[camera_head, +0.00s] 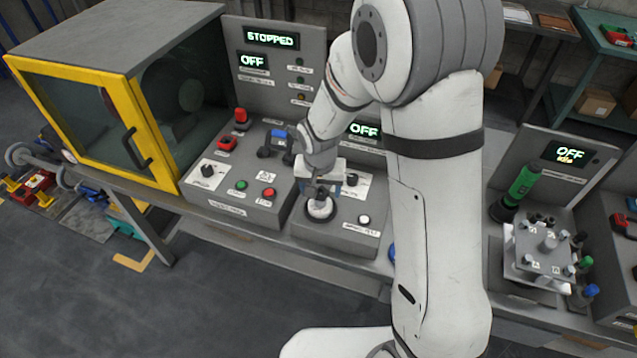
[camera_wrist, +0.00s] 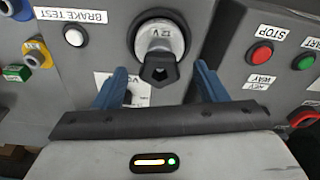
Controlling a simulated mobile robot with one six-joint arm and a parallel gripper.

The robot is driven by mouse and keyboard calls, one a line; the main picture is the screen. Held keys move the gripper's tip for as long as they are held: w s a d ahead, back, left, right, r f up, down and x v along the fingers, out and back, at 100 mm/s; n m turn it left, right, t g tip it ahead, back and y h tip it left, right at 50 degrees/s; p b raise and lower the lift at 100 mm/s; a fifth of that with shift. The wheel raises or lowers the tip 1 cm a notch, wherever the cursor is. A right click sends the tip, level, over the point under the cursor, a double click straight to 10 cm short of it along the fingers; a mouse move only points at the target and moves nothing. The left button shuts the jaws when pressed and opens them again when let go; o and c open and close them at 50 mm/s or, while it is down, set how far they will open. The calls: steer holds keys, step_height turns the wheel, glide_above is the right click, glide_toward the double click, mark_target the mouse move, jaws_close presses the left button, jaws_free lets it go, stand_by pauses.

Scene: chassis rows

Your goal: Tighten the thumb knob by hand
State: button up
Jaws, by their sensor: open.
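A round silver-white knob (camera_wrist: 160,38) in a dark ring, marked 12 V, shows at the top middle of the wrist view. A black five-sided piece (camera_wrist: 160,70) lies at its lower edge. In the head view the round white knob (camera_head: 320,209) sits on the small sloped panel right of the big console. I cannot tell for sure that it is the thumb knob. My gripper (camera_wrist: 160,68) is open, its two blue fingers apart on either side of the black piece, with nothing held. My gripper (camera_head: 322,188) shows just above the knob in the head view, partly hiding it.
A white BRAKE TEST button (camera_wrist: 74,37) is left of the knob in the wrist view. A red button (camera_wrist: 261,53) and green button (camera_wrist: 303,62) are on the right. A yellow-framed machine (camera_head: 120,110) stands left; a green cylinder (camera_head: 520,185) stands right.

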steer(key=shift+c, duration=0.5)
steer(key=c, duration=0.9)
steer(key=o, duration=0.3)
steer(key=c, duration=0.3)
steer(key=shift+f+m+b, duration=0.15)
steer(key=shift+m+b, duration=0.15)
steer(key=shift+b, duration=0.2)
steer(key=m+b, duration=0.3)
steer(key=shift+m+h+b, duration=0.3)
steer(key=shift+m, duration=0.1)
steer(key=shift+m+b, duration=0.35)
steer(key=shift+m, duration=0.35)
steer(key=shift+w, duration=0.1)
